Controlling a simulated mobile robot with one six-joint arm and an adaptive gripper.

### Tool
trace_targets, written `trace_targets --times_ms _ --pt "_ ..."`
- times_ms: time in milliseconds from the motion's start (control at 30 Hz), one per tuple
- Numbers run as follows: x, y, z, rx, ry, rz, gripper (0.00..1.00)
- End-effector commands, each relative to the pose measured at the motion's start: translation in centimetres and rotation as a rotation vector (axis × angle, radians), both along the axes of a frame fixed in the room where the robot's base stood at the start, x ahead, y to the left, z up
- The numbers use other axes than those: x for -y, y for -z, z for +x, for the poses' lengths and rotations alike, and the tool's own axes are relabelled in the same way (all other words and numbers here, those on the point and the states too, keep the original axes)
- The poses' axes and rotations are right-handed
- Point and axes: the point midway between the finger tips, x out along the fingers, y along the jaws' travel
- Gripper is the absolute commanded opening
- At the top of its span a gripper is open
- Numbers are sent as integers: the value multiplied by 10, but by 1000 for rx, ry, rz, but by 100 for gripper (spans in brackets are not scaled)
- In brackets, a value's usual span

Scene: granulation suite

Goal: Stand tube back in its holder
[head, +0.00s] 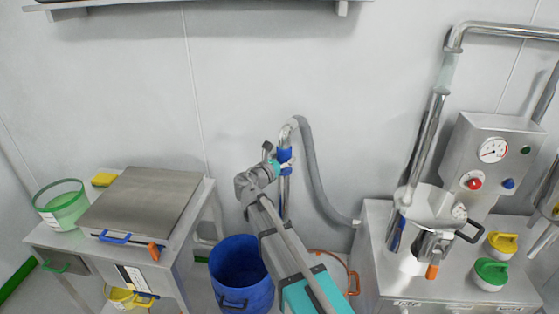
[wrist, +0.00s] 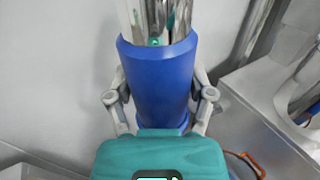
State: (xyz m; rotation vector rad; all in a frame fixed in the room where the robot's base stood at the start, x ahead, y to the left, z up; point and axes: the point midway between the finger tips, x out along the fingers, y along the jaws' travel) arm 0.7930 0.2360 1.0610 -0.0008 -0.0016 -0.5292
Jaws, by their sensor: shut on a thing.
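The tube (head: 284,187) is a shiny metal pipe with a blue sleeve and a bent top, joined to a ribbed grey hose (head: 312,170). It looks about upright in front of the wall. My gripper (head: 277,160) is shut on the blue sleeve. In the wrist view, the blue sleeve (wrist: 158,80) sits between the fingers of my gripper (wrist: 160,105), with the metal tube (wrist: 155,18) beyond it. The tube's lower end is hidden behind my arm in the head view. I cannot make out the holder for certain.
A blue bin (head: 240,270) stands on the floor left of my arm. A steel machine (head: 385,265) with a gauge panel is at right; the hose runs to its left side. A bench (head: 85,240) stands at left. An orange loop (head: 335,254) lies behind my arm.

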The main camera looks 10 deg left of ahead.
Motion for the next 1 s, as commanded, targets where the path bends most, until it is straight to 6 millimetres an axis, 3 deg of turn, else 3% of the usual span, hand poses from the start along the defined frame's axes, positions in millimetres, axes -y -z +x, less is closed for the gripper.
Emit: trace_targets --times_ms 1000 --pt "5 77 4 0 10 -1 8"
